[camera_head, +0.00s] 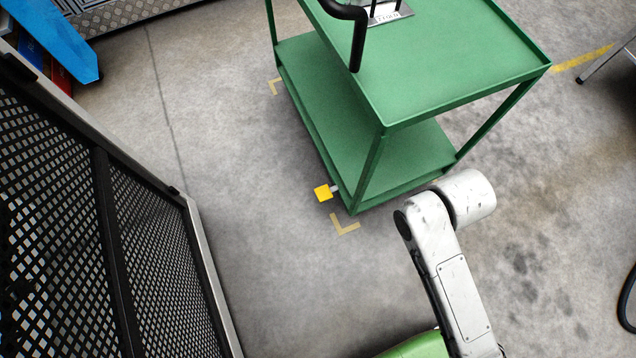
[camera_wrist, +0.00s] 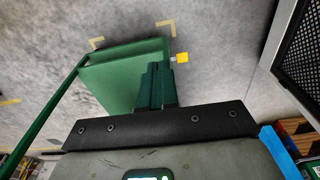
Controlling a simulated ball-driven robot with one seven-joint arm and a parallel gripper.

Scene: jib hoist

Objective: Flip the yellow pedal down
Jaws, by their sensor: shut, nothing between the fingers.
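The pedal also shows in the wrist view (camera_wrist: 182,57), just beyond and right of my fingertips in the picture. The cart's green panel (camera_wrist: 120,75) fills the area left of the fingers there. My gripper (camera_wrist: 158,66) is shut and empty, its dark green fingers together. It appears apart from the pedal, though the depth between them is hard to judge. The gripper is outside the head view.
A black mesh panel with a grey frame (camera_head: 200,255) stands left of the cart, with clear concrete floor between. A pale yellow corner mark (camera_head: 345,225) lies by the pedal. The cart has a black bent handle (camera_head: 357,40). A blue object (camera_head: 55,42) is at upper left.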

